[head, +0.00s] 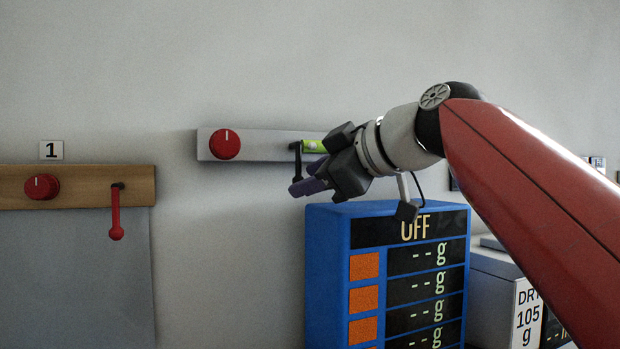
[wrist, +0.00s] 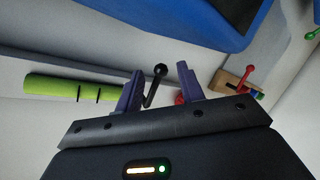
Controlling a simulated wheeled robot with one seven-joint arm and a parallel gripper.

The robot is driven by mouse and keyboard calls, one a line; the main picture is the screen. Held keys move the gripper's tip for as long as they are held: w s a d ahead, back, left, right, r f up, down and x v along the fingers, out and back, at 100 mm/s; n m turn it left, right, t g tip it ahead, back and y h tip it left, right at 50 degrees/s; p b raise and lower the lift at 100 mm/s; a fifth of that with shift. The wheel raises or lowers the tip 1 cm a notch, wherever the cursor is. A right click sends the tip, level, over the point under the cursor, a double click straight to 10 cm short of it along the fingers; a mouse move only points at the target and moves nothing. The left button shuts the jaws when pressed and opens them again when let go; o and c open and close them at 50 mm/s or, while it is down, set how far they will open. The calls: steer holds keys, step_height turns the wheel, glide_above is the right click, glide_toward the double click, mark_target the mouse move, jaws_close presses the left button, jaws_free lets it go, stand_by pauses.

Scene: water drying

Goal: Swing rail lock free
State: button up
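A black lever (head: 297,160) hangs from the light grey rail (head: 265,146) on the wall, its round end pointing down. I take it to be the rail lock. My gripper (head: 305,180) is at the lever, on its right side in the head view. In the wrist view my gripper (wrist: 160,88) is open, with its two purple fingers apart. The lever (wrist: 154,86) shows between them, closer to the left finger. I cannot tell if it touches that finger. A lime green cylinder (wrist: 65,89) with black marks lies along the rail; in the head view it is partly hidden by my gripper.
A red knob (head: 225,144) is at the grey rail's left end. Left of it, a wooden rail (head: 80,184) marked 1 carries a red knob and a hanging red lever (head: 116,212). A blue display box (head: 328,260) reading OFF stands just below my gripper. A pale box (head: 492,285) stands right.

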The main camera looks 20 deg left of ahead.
steer(key=v, duration=0.7)
steer(key=shift+s+b, duration=0.15)
steer(key=shift+b, duration=0.2)
